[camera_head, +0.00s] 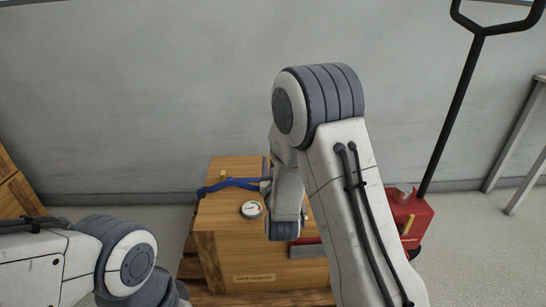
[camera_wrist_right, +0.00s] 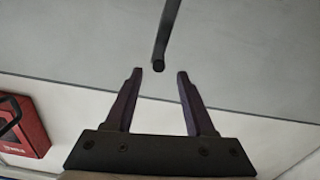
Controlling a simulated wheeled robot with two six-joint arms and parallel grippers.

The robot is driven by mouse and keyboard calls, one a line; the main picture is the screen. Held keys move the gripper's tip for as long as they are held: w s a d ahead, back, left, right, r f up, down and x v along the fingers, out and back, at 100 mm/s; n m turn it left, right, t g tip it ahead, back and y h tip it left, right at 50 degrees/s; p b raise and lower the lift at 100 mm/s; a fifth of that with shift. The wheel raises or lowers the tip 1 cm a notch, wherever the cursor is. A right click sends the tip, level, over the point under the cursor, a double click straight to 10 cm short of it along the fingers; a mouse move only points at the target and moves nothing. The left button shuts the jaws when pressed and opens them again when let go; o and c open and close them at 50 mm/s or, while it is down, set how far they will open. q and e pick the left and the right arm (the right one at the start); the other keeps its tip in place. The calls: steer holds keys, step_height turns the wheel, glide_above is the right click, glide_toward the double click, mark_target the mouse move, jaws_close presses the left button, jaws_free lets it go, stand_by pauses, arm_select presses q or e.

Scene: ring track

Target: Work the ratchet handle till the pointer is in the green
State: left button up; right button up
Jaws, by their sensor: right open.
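A small round white gauge (camera_head: 251,209) lies on top of a wooden crate (camera_head: 215,215); its pointer and coloured zones are too small to read. A blue strap or bar (camera_head: 230,184) runs across the crate top behind the gauge and passes behind my right arm. In the right wrist view my right gripper (camera_wrist_right: 158,72) is open and empty. A dark rod (camera_wrist_right: 166,35) with a round end points down between its fingertips; I cannot tell if it is the ratchet handle or touches the fingers. My right gripper is hidden in the head view. My left gripper is out of view.
A red wheeled unit (camera_head: 422,212) with a tall black handle (camera_head: 455,115) stands right of the crate. A grey wall (camera_head: 150,90) is behind. Another wooden box (camera_head: 12,190) is at far left.

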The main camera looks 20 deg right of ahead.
steer(key=b+x, duration=0.1)
steer(key=x, duration=0.9)
steer(key=shift+w+b, duration=0.15)
steer(key=shift+b, duration=0.15)
jaws_close()
steer(key=shift+f, duration=0.1)
stand_by(0.9)
